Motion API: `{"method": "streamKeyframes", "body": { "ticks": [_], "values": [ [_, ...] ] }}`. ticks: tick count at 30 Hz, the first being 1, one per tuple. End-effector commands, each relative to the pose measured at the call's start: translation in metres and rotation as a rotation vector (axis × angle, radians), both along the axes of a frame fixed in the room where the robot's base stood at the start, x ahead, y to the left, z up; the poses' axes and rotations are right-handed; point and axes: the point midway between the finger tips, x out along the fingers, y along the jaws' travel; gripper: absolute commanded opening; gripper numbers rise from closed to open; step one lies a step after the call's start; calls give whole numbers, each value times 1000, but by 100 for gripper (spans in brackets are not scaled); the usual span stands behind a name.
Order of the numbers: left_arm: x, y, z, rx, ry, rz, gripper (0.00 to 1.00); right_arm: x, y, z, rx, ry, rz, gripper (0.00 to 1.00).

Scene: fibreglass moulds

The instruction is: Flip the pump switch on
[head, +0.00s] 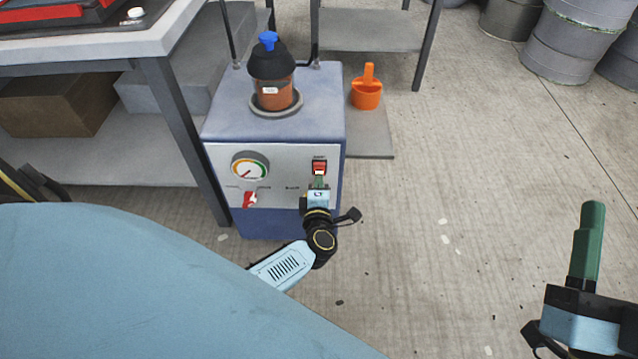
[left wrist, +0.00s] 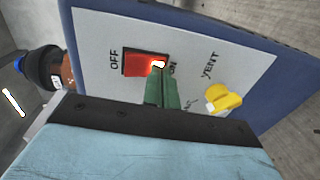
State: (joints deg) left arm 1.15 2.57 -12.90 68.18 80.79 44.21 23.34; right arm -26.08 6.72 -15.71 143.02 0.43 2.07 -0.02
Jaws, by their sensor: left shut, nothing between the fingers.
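The pump (head: 278,148) is a blue-grey box with a pale front panel. Its red rocker switch (head: 319,167) is at the panel's upper right. In the left wrist view the switch (left wrist: 136,63) lies between the words OFF and ON, with a bright glow at its ON end. My left gripper (head: 318,181) is shut and empty, just below the switch. In the left wrist view its green fingertips (left wrist: 157,72) overlap the ON end; I cannot tell whether they touch it. My right gripper (head: 592,208) is at the lower right, away from the pump; its finger gap is not clear.
The panel has a gauge (head: 250,168) and a red handle (head: 250,199). A yellow knob (left wrist: 222,99) is beside VENT. A bottle (head: 271,85) stands on the pump. An orange cup (head: 367,92) is behind right.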

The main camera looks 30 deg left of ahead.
Motion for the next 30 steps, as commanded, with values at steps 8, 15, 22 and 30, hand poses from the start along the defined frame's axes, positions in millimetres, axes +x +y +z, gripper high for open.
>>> {"method": "streamKeyframes", "body": {
  "ticks": [8,15,22,30],
  "values": [
    [-4,-4,0,0,0,-2,0,1,0,0,-2,7,0,53],
    [-31,-30,-5,-1,4,-7,0,5,1,-5,-22,69,-1,53],
    [-70,-53,-10,-2,3,-8,0,17,-4,-46,-102,317,-19,53],
    [-102,-72,-16,-1,2,-7,0,19,-8,-74,-150,473,-28,53]
  ]
}}
